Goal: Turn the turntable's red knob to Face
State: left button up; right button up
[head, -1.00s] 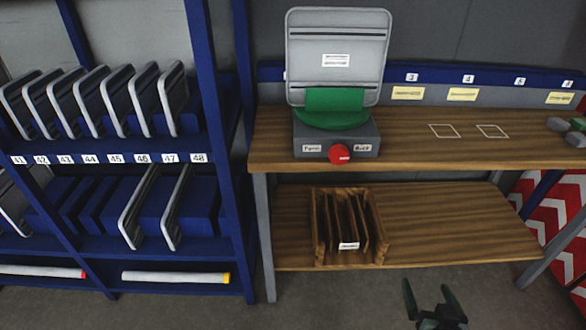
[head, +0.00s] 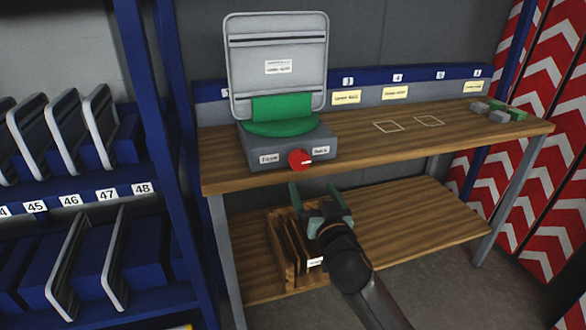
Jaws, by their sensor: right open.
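The turntable (head: 250,154) is a grey box on the upper wooden shelf, with a green holder (head: 282,114) on top. The red knob (head: 300,160) is on the box's front, between a left label (head: 269,158) that seems to read Face and a right label (head: 321,150) that seems to read Back. A pale mark on the knob points right, toward Back. My right gripper (head: 314,190) is open and empty, just below the knob and apart from it. My left gripper is out of view.
The shelf's front edge (head: 400,152) runs between the knob and the lower shelf. A wooden slotted rack (head: 282,258) stands below, partly behind my right arm. Small grey and green blocks (head: 498,112) lie at the upper shelf's right end. A blue rack of panels (head: 150,100) stands left.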

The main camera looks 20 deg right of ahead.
aim_at(301, 164)
jog(key=w, duration=0.3)
jog(key=w+b, duration=0.1)
jog(key=w, duration=0.5)
jog(key=shift+w+d, duration=0.25)
jog(key=shift+w, duration=0.55)
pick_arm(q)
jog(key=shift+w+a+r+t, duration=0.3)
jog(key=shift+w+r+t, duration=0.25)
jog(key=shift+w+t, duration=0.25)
pick_arm(e)
jog(key=shift+w, duration=0.2)
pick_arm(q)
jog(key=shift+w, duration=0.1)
pick_arm(e)
jog(key=shift+c, duration=0.4)
jog(key=c, duration=1.3)
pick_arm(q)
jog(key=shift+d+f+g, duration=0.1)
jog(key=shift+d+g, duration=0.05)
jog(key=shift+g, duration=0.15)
